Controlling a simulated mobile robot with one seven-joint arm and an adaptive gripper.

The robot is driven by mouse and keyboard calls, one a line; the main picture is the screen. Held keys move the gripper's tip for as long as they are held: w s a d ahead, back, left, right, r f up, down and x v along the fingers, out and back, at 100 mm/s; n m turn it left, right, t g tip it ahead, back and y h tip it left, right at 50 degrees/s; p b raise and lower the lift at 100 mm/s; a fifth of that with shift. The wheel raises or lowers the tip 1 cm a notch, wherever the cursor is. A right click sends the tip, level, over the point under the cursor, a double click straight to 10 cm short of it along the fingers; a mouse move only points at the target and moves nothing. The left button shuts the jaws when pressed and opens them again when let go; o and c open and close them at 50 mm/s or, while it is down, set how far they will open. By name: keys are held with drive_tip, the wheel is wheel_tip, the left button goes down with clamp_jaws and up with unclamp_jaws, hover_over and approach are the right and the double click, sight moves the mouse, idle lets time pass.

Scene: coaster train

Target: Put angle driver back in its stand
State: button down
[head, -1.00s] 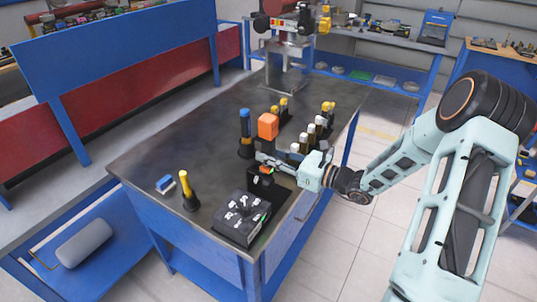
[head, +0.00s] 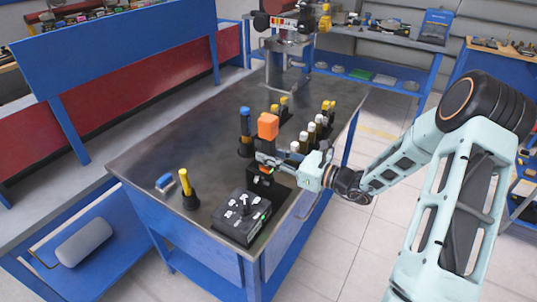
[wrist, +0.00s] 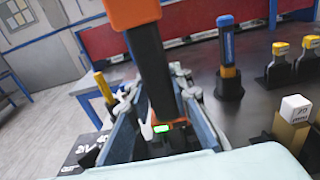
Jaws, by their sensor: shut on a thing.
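The angle driver, with an orange head (head: 268,126) and a dark body, stands roughly upright above the table. My gripper (head: 262,158) is shut on its dark body. In the wrist view the driver's dark body (wrist: 150,75) rises between my two fingers, its orange head at the top edge. A black stand block (head: 262,177) is directly below the driver in the head view. A small green light (wrist: 162,128) shows low behind the driver in the wrist view. My gripper hides the driver's lower end, so I cannot tell whether it touches the stand.
A blue-topped tool (head: 245,125) stands behind the driver. Several white- and yellow-topped pieces are to the right.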

drive_tip(key=shift+f+b, duration=0.3)
idle(0.5)
